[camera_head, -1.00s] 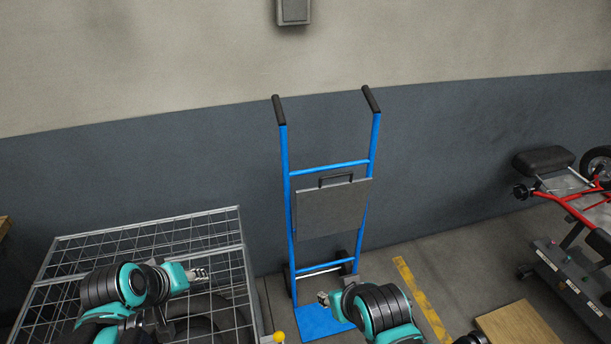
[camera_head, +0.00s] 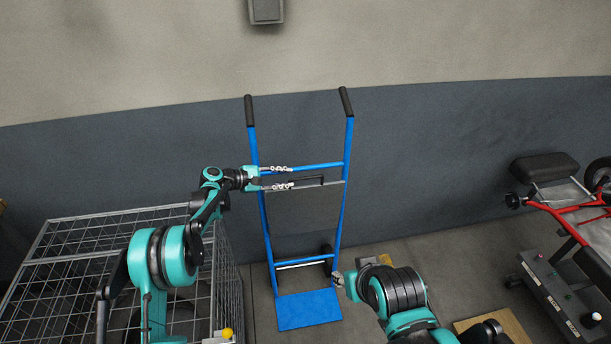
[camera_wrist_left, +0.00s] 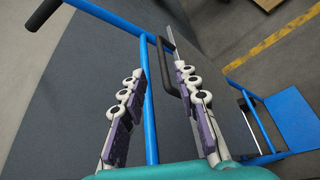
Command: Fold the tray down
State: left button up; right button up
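The grey tray (camera_head: 333,184) on the blue hand truck (camera_head: 344,220) shows as a thin, nearly edge-on strip below the upper crossbar. Its black handle (camera_head: 312,180) is seen at that strip. In the left wrist view, the tray (camera_wrist_left: 171,33) is also a thin edge, beside the handle (camera_wrist_left: 164,75). My left gripper (camera_head: 281,177) is open at the tray's left end, one finger near the crossbar and one near the tray. Between its fingers (camera_wrist_left: 160,90) a blue bar and the handle show; contact is unclear. My right gripper (camera_head: 338,278) is low, near the truck's base; its fingers are unclear.
A wire cage (camera_head: 75,250) stands at the left, under my left arm. The truck's blue toe plate (camera_head: 308,310) lies on the floor. A red-armed machine (camera_head: 570,214) stands at the right. The wall (camera_head: 430,160) is close behind the truck.

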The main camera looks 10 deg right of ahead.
aim_at(302, 178)
pick_arm(q)
jog(key=shift+w+d+f+h, duration=0.25)
jog(key=shift+d+f+h, duration=0.05)
jog(key=shift+d+f, duration=0.35)
jog(key=b+x, duration=0.1)
jog(key=x, duration=0.6)
jog(key=shift+f, duration=0.15)
grip_shut()
